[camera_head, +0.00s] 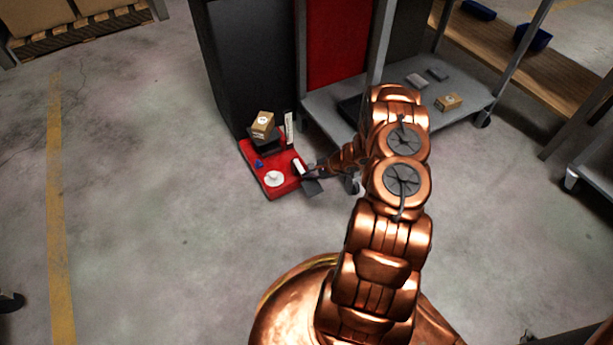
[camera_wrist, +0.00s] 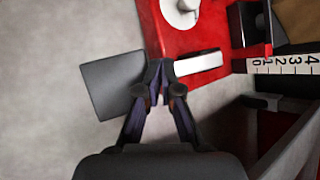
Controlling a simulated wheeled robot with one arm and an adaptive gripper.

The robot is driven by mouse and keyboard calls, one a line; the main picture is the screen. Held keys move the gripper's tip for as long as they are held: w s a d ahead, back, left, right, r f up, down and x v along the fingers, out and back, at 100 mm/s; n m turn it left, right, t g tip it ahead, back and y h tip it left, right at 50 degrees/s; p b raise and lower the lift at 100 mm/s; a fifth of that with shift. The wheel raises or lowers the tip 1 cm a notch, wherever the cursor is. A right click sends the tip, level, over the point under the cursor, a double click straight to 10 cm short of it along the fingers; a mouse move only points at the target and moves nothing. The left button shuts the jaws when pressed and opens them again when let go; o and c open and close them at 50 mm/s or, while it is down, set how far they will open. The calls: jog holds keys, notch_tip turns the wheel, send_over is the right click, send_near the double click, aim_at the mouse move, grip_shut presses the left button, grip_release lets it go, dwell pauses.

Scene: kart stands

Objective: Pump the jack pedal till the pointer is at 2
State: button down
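The red jack (camera_head: 256,176) stands on the floor and also shows in the wrist view (camera_wrist: 200,38). Its dark grey pedal plate (camera_wrist: 113,85) sticks out beside it and also shows in the head view (camera_head: 313,187). The white scale (camera_wrist: 285,64), numbered 0 to 4, stands at the jack's back; it shows in the head view (camera_head: 289,128). I cannot clearly make out the pointer; red shows near the 0 end. My gripper (camera_wrist: 160,70) has its fingertips together, at the pedal's inner edge beside the jack. Whether they touch the pedal is unclear. In the head view my gripper (camera_head: 310,173) is small.
A cardboard box (camera_head: 263,124) sits on the jack's black platform. A white disc (camera_head: 273,178), a blue piece (camera_head: 259,163) and a white block (camera_wrist: 198,63) are on the jack. A grey kart shelf (camera_head: 330,122) stands close right.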

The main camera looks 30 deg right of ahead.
jog(key=shift+s+f, duration=0.2)
jog(key=shift+f, duration=0.5)
dwell(0.5)
jog(key=shift+w+r, duration=0.1)
jog(key=shift+r, duration=0.1)
jog(key=shift+w+a+r+p, duration=0.15)
jog(key=shift+r+p, duration=0.2)
jog(key=shift+r, duration=0.55)
jog(key=shift+w+r+p, duration=0.15)
jog(key=shift+r+p, duration=0.35)
jog(key=shift+r, duration=0.95)
jog(key=shift+r, duration=0.1)
jog(key=shift+w+r+p, duration=0.15)
jog(key=shift+r+p, duration=0.7)
jog(key=shift+r, duration=1.6)
